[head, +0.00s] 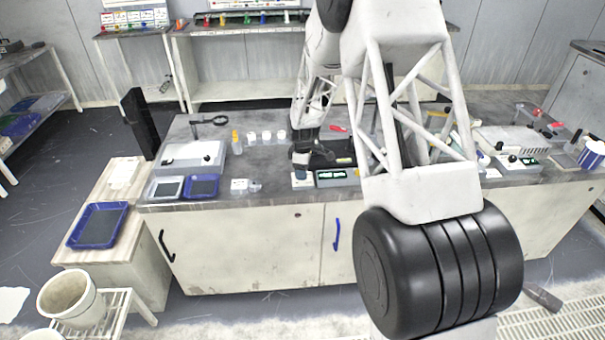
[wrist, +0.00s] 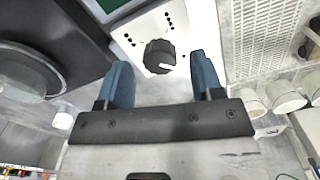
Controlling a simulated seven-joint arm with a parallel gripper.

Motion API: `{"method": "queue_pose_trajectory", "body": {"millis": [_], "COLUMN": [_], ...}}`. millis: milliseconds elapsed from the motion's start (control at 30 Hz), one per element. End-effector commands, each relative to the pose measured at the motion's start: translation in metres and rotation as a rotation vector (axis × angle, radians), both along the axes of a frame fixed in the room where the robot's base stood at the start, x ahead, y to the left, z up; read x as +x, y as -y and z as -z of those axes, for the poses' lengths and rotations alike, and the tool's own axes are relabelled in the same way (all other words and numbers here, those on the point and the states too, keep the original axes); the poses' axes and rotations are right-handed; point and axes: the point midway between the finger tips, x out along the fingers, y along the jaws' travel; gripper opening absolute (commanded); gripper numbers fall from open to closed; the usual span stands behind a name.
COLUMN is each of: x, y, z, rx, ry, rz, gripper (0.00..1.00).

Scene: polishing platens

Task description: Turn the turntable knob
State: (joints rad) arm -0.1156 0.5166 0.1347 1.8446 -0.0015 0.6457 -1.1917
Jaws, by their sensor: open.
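The turntable knob (wrist: 160,57) is black with a white pointer mark and sits on a white control panel (wrist: 185,22) in the wrist view. My gripper (wrist: 160,72) is open and empty, its two blue fingers on either side of the knob, with gaps showing. I cannot tell whether the fingertips are level with the knob in depth. A dark machine body (wrist: 50,35) with a round pale part lies left of the panel. In the head view my gripper (head: 301,172) is over the bench beside a unit with a green display (head: 332,178); the knob is hidden there.
The grey bench (head: 275,195) holds several white-capped bottles (head: 267,137) left of my gripper, and blue-edged trays (head: 202,187) farther left. More instruments (head: 510,138) stand at the right. White cups (wrist: 285,96) and a perforated panel (wrist: 265,35) are right of the fingers in the wrist view.

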Motion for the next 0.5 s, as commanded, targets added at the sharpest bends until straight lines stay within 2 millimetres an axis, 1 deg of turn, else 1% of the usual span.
{"method": "queue_pose_trajectory", "body": {"millis": [100,200,500], "x": [0.000,0.000,0.000], "y": [0.000,0.000,0.000], "z": [0.010,0.016,0.019], "rx": [-0.001,0.000,0.000], "ry": [-0.001,0.000,0.001], "rz": [0.000,0.000,0.000], "gripper": [0.60,0.60,0.60]}}
